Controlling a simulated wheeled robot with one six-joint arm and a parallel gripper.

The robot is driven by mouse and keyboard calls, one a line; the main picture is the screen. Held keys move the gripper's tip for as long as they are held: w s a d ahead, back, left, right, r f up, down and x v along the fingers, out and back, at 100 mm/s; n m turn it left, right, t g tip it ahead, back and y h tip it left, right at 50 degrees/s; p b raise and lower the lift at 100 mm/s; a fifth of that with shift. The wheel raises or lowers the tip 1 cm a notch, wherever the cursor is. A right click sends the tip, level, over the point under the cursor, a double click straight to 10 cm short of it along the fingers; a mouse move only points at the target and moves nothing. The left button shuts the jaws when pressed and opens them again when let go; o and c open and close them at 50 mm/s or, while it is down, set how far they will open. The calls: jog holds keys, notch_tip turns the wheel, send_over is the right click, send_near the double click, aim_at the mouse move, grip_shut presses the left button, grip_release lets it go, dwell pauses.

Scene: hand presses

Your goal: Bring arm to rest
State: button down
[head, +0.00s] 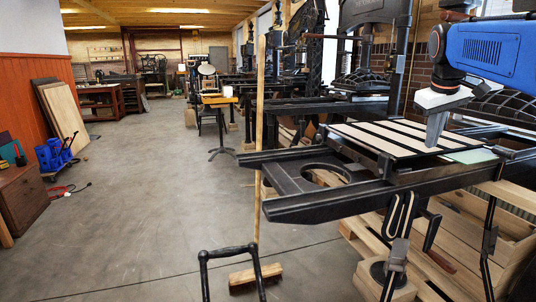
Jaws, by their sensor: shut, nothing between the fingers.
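My gripper (436,133) points down at the right of the head view, at the end of my blue arm. Its grey fingers are together and hold nothing. The fingertips are over or just in front of the flat press bed (400,136), which has dark and pale stripes. I cannot tell whether they touch it. The arm reaches in from the right edge, and its base is out of view.
Black rails (330,205) of the hand press stick out toward the left. A broom (257,278) stands upright beside them. Wooden pallets (455,235) lie under the press. A black tubular handle (228,252) is in front. The floor (150,200) at left is mostly clear.

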jog(key=s+a+f, duration=0.5)
jog(key=s+f, duration=0.4)
jog(key=s+a+f+m+y, duration=0.1)
jog(key=s+a+f, duration=0.4)
jog(key=s+f, duration=0.4)
jog(key=s+a+f+m+t+y, duration=0.1)
jog(key=s+a+f, duration=0.4)
jog(key=s+f, duration=0.5)
jog(key=shift+s+a, duration=0.4)
jog(key=shift+s, duration=0.35)
